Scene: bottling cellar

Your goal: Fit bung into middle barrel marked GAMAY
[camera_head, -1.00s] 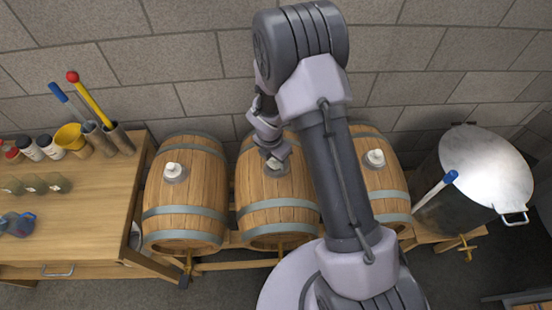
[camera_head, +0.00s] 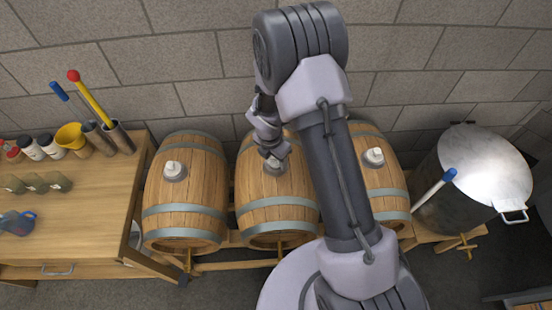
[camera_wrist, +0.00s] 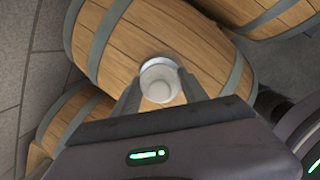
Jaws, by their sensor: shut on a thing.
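The middle barrel (camera_head: 275,222) lies on its side in a row of three, with a grey collar around the hole on top. No GAMAY lettering is readable. My gripper (camera_head: 275,157) is at this collar, its tips small and partly hidden by the wrist. In the wrist view my gripper (camera_wrist: 160,92) is shut on the pale round bung (camera_wrist: 158,84), one finger on each side. The bung stands over the middle barrel's collar (camera_wrist: 157,66); I cannot tell how deep it sits.
The left barrel (camera_head: 185,205) and right barrel (camera_head: 385,185) each have a white bung on top. My arm covers part of the right one. A wooden bench (camera_head: 85,220) with bottles and tools stands at left; a steel vat (camera_head: 485,165) stands at right. The block wall is close behind.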

